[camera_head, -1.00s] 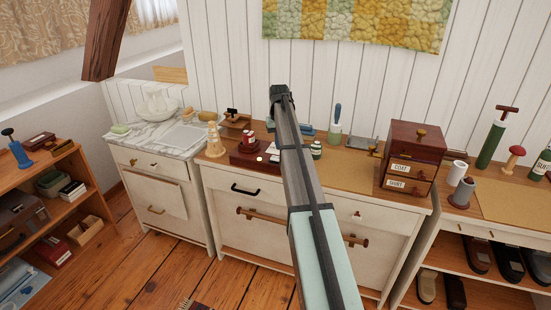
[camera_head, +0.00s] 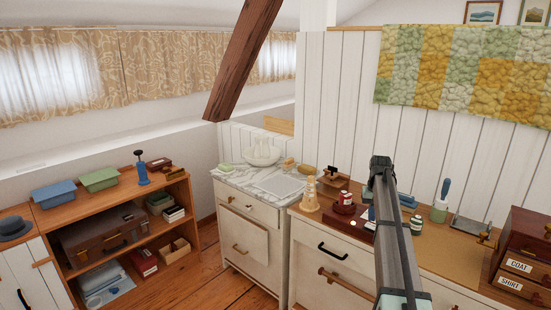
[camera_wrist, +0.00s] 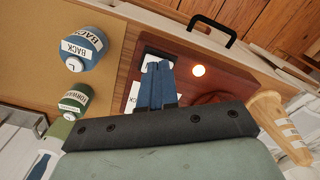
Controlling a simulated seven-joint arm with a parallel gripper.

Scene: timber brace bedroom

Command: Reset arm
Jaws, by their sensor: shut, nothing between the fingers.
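Whether the fingertips touch the box cannot be told. In the head view my arm rises in front of the wooden-topped cabinet (camera_head: 455,240); the fingers are not distinguishable there. A blue bottle labelled BACK (camera_wrist: 84,50) and a green bottle (camera_wrist: 76,100) are left of the fingers in the wrist view.
A pale wooden turned piece (camera_wrist: 278,125) is right of my gripper. In the head view, a COAT and SHIRT drawer box (camera_head: 525,255) stands at right, a marble-topped cabinet (camera_head: 235,178) left of the wooden top, a shelf (camera_head: 120,215) further left. A slanted beam (camera_head: 245,60) crosses above.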

